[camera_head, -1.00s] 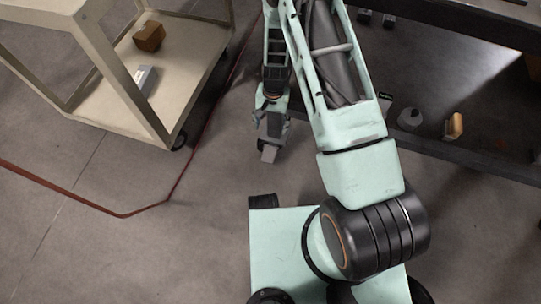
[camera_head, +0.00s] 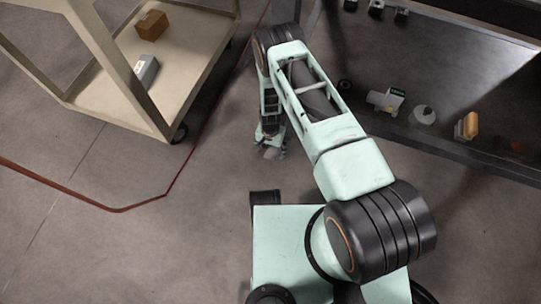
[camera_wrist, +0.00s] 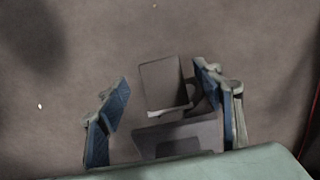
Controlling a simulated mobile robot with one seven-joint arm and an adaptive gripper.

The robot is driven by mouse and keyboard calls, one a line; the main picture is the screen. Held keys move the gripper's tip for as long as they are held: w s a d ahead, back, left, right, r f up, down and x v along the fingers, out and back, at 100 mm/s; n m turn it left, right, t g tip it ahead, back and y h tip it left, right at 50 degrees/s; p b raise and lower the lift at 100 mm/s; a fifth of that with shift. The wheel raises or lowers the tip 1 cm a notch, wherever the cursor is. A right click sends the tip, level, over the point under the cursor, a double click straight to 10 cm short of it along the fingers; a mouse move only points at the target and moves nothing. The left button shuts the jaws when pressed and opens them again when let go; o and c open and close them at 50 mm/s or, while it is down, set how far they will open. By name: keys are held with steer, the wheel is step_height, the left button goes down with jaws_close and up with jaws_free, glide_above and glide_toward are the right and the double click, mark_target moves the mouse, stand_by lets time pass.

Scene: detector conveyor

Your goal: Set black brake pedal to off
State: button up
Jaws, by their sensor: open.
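My gripper (camera_head: 270,149) hangs low over the open floor between the cart and the dark bench in the head view. In the wrist view, its blue-padded fingers (camera_wrist: 162,78) stand apart, open. A dark grey block (camera_wrist: 163,83) shows between them; I cannot tell whether it is part of my gripper. No black brake pedal can be made out for certain. A black caster (camera_head: 180,133) is at the cart's near corner, too small to show a pedal or its setting. My gripper is to the right of this caster and apart from it.
The beige cart (camera_head: 150,122) carries a brown box (camera_head: 151,25) and a grey item (camera_head: 146,72). The dark bench (camera_head: 440,157) at right holds a white-and-grey device (camera_head: 386,99), a whitish bottle (camera_head: 424,115) and an orange-brown block (camera_head: 467,126). A red line (camera_head: 120,208) crosses the floor.

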mark_target(270, 157)
steer(key=shift+f+b, duration=0.45)
steer(key=shift+f, duration=1.25)
jaws_close()
